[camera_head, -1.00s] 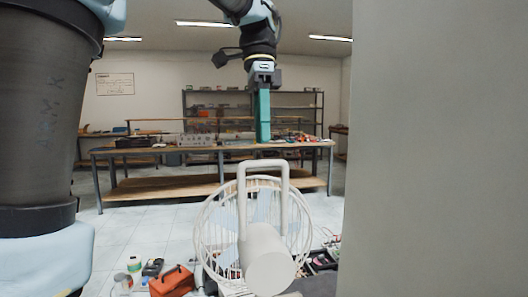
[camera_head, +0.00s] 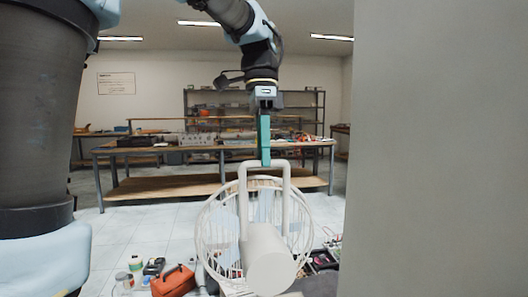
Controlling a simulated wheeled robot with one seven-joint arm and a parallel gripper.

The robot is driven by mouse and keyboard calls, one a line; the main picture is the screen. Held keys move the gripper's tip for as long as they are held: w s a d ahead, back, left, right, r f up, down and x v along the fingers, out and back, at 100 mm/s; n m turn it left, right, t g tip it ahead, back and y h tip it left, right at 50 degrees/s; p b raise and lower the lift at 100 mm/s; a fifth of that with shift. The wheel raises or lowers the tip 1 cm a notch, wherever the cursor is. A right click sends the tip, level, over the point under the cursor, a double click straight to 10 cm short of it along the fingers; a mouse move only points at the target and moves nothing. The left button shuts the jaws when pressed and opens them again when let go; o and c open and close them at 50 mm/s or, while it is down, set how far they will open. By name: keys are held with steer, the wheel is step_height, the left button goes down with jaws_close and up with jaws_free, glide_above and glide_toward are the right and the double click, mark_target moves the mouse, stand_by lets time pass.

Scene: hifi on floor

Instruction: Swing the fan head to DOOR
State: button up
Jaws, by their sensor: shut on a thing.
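The fan head is near the bottom middle, seen from its back. It has a white wire cage (camera_head: 207,238), a cream cylindrical motor housing (camera_head: 269,268) and an upright U-shaped handle (camera_head: 286,195) rising above. My gripper (camera_head: 265,162) points straight down from above. Its teal fingers are shut on the handle's top bar at its middle. The fan's stand is hidden below the picture. No mark reading DOOR can be made out.
A plain grey upright surface (camera_head: 440,150) fills the right side, close to the fan. An orange toolbox (camera_head: 172,282) and small bottles sit on the floor at lower left. A long workbench (camera_head: 170,188) and shelves (camera_head: 322,112) stand behind. Tiled floor lies between.

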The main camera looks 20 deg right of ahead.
jaws_close()
stand_by(0.8)
